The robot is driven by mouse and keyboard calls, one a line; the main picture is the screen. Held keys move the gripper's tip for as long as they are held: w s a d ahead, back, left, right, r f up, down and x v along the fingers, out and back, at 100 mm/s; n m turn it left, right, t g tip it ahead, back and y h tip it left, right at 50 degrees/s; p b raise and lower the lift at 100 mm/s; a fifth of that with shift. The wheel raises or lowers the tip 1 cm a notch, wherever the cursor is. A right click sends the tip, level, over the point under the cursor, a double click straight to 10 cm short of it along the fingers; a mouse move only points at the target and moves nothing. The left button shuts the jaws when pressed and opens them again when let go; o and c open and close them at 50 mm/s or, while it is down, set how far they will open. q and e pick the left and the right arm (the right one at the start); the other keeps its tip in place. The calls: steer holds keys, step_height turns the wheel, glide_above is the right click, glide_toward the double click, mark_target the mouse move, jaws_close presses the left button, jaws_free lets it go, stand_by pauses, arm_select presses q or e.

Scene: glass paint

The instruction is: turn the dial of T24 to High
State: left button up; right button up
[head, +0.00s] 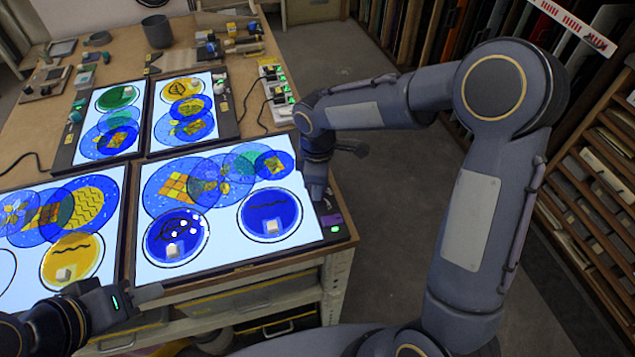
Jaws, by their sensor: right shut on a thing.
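A lit light panel (220,250) lies at the table's front right, with blue and yellow painted glass discs on it. Its dark right edge strip (340,236) carries a purple patch and a small green light. My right gripper (318,194) points down at this strip, just behind the purple patch, and is shut on what seems to be a dial there. The gripper hides the dial, so its setting cannot be seen. No T24 label is readable. My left gripper (150,293) is in front of the panel's front left corner, apart from it; its finger gap is not clear.
More lit panels stand at the left (60,230) and behind (185,105). A power strip (275,95) with cables lies behind my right gripper. A grey cup (157,31) and tools are at the back. Racks (600,150) stand at the right beyond open floor.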

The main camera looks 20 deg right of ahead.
steer(key=shift+w+r, duration=0.1)
steer(key=o, duration=1)
step_height(320, 180, up, 8)
steer(key=shift+f, duration=0.15)
